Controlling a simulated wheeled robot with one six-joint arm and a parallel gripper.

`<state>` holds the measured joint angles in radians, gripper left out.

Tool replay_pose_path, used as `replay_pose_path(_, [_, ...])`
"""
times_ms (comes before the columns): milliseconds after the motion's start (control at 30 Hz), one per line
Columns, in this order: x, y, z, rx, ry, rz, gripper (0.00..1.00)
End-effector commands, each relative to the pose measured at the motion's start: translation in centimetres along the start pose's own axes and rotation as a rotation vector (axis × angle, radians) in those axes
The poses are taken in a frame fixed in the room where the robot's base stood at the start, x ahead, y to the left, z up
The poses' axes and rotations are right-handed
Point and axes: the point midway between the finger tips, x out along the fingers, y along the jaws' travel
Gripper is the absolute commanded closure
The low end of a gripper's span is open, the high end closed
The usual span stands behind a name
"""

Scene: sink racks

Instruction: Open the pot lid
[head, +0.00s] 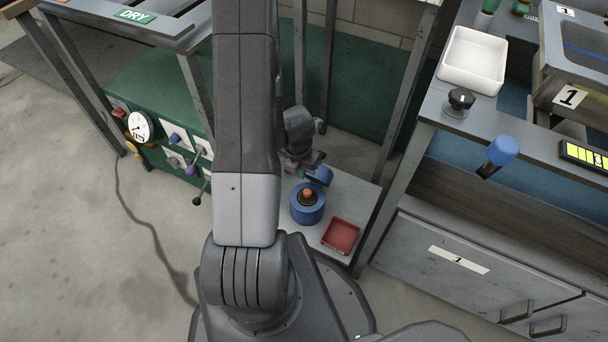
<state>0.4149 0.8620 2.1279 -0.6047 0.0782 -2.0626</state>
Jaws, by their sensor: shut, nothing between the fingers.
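A small round blue pot (308,211) stands on the grey lower shelf. An orange-brown round piece (307,194) shows in the middle of its top, inside a dark ring. A tilted blue piece (321,175) sits just behind the pot, at its upper right; it looks like a raised lid, but I cannot be sure. My gripper (310,164) is shut and empty, pointing down just behind and above this blue piece. My arm hides part of the gripper's surroundings, and I cannot tell whether the fingers touch the blue piece.
A red tray (341,236) lies on the shelf (352,199) right of the pot. Metal rack posts (400,140) stand to the right. A counter with a white basin (472,60) and a blue-handled lever (502,151) is farther right. A green panel with a gauge (140,126) is at left.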

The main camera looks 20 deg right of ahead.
Motion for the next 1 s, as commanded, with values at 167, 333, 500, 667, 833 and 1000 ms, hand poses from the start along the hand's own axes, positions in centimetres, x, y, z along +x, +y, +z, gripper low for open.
replay_pose_path(167, [0.8,0.0,-0.2,-0.033,0.002,0.002,1.0])
replay_pose_path(333, [2.7,0.0,-0.2,-0.031,0.002,0.002,1.0])
replay_pose_path(500, [4.8,0.0,-0.2,-0.029,0.002,0.002,1.0])
replay_pose_path(667, [6.8,0.0,-0.2,-0.029,0.002,0.002,1.0])
replay_pose_path(833, [8.8,0.0,-0.2,-0.028,0.002,0.002,1.0])
replay_pose_path(1000, [10.8,0.0,-0.2,-0.029,0.002,0.002,1.0])
